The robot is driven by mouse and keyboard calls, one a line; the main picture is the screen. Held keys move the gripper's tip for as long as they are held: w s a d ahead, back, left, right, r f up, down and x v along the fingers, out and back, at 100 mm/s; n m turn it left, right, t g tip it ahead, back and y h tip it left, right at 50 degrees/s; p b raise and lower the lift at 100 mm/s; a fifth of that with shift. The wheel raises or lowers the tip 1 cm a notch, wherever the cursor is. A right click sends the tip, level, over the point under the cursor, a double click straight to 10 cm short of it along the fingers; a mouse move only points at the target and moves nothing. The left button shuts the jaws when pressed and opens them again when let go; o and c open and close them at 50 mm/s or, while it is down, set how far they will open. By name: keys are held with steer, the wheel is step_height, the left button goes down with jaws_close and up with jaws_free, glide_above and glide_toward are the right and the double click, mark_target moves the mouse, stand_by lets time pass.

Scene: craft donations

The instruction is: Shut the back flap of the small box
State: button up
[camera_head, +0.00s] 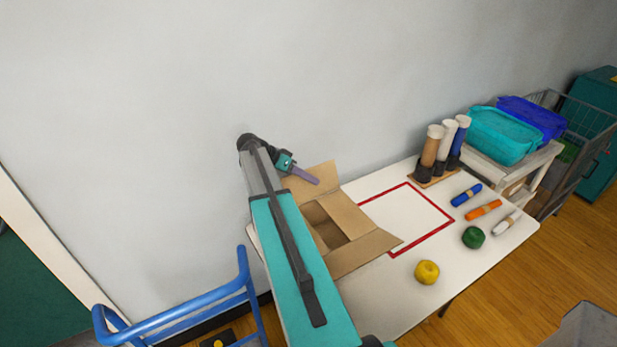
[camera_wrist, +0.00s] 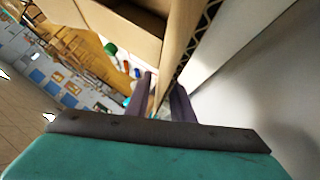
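The small cardboard box (camera_head: 325,228) stands on the white table near the wall, its top open and its inside dark. Its back flap (camera_head: 322,177) stands raised on the wall side. Other flaps spread outward at the right (camera_head: 348,214) and front (camera_head: 364,253); my arm hides the left side. My gripper (camera_head: 304,175) is at the back flap, its purple fingers reaching toward it. In the wrist view the fingers (camera_wrist: 163,83) are apart, with a strip of cardboard (camera_wrist: 177,45) showing in the gap. I cannot tell whether they touch it.
The wall is close behind the gripper. A red outlined square (camera_head: 422,250) lies right of the box. A blue rail (camera_head: 180,315) is at lower left.

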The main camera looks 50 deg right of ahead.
steer(key=shift+s+d+f, duration=0.1)
steer(key=shift+f, duration=0.05)
jaws_close()
stand_by(1.4)
